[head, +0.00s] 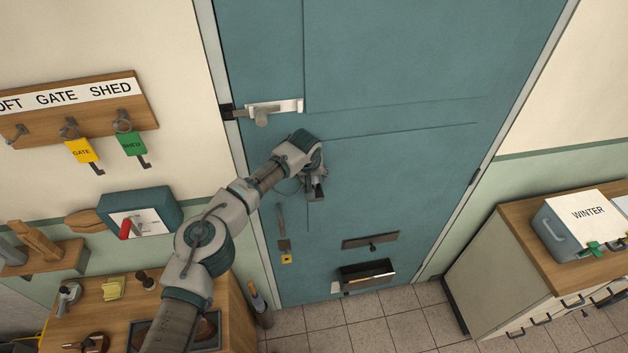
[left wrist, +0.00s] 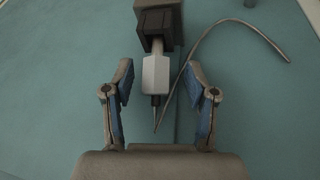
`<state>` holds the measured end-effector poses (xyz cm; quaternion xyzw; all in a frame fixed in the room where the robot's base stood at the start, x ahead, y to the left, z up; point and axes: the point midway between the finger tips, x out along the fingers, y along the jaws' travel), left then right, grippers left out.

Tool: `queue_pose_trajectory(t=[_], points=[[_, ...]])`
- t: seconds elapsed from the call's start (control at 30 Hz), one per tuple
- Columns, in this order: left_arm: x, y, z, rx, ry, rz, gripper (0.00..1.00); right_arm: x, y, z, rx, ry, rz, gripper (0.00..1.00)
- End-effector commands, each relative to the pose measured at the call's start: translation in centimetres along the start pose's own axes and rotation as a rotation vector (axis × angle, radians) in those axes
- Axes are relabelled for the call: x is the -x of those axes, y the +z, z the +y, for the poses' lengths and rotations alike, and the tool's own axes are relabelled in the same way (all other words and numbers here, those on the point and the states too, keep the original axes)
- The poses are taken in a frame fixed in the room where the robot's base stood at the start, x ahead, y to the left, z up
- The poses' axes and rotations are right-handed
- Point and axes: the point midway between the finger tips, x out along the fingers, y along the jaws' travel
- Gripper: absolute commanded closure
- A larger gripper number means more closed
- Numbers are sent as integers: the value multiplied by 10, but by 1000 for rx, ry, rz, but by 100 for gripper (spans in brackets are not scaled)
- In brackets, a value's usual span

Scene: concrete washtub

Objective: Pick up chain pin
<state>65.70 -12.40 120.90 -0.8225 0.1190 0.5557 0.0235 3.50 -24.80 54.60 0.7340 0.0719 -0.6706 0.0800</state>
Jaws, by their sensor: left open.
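My left gripper (head: 315,188) is in front of the blue-green door (head: 410,60), below the pale latch (head: 272,110). In the left wrist view the gripper (left wrist: 158,72) is open, with blue-padded fingers apart on both sides. Between them is a pale grey block with a thin dark tip, which looks like the chain pin (left wrist: 156,74). Its upper end meets a dark square holder (left wrist: 158,18). Neither finger visibly touches the pin. A thin grey cord (left wrist: 215,25) curves beside it on the right. In the head view the gripper hides most of this spot. My right gripper is out of view.
A wooden bench (head: 100,310) stands below. The door has a mail slot (head: 370,240) and tray (head: 366,277). A cabinet (head: 500,275) stands right.

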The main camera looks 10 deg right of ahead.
Motion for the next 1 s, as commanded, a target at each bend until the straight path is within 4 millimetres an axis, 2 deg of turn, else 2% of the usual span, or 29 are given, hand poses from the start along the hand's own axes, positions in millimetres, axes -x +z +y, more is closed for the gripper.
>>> queue_pose_trajectory(t=[0.03,0.2,0.27,0.47,1.0], points=[[0,0,0,0,-1,0,45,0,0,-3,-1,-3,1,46],[0,0,2,-1,-2,-1,88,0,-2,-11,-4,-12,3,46],[0,0,2,-1,-2,-1,100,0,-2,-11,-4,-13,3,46],[1,0,2,-1,-1,-1,100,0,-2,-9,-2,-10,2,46],[29,-12,4,-1,0,1,100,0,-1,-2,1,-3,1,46]])
